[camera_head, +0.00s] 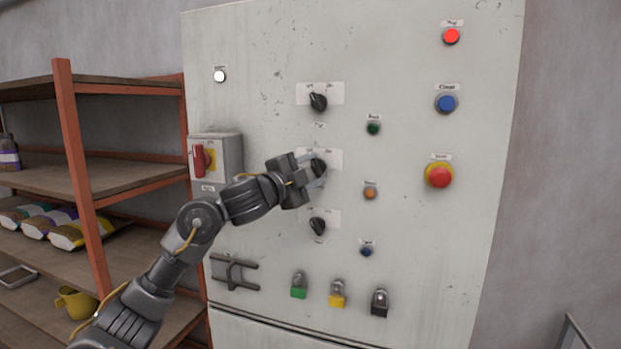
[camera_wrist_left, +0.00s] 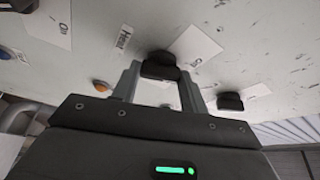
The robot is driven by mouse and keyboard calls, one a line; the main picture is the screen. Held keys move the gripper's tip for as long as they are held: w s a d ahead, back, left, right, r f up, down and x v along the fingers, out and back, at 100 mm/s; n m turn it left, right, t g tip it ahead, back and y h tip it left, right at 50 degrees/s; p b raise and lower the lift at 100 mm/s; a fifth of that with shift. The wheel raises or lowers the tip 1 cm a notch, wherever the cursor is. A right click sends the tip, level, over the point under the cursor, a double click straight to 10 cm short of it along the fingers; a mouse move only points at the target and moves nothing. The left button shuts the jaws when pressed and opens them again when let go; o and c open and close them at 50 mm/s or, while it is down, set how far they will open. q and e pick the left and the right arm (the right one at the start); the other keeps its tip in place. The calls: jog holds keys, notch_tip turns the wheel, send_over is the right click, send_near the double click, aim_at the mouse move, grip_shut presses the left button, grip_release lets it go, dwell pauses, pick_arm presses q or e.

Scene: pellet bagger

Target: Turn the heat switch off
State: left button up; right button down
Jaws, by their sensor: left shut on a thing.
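The heat switch (camera_head: 319,167) is a black rotary knob on a white plate, the middle one of a column of three on the pale cabinet front. My left gripper (camera_head: 318,172) is at this knob, its fingers on either side of it. In the left wrist view the black knob (camera_wrist_left: 160,66) sits between the fingertips (camera_wrist_left: 160,82), beside a label reading "Heat". The gripper is shut on it. The fingers partly cover the knob in the head view, so its exact pointing is hard to tell. My right gripper is not in view.
Similar knobs sit above (camera_head: 318,102) and below (camera_head: 317,226). An orange button (camera_head: 370,193) is right of the gripper, and a red emergency button (camera_head: 439,175) farther right. A red-handled switch box (camera_head: 216,157) juts out at left. Padlocks (camera_head: 337,295) hang below. Shelves (camera_head: 110,190) stand at left.

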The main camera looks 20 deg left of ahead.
pick_arm(q)
jog(key=shift+f+n+t+b, duration=0.15)
jog(key=shift+n+t+b, duration=0.3)
jog(key=shift+n, duration=0.65)
jog(key=o, duration=1)
jog(key=shift+s, duration=0.1)
jog(key=b+v, duration=0.2)
jog(key=v, duration=0.8)
jog(key=shift+s+a, duration=0.1)
jog(key=shift+s, duration=0.2)
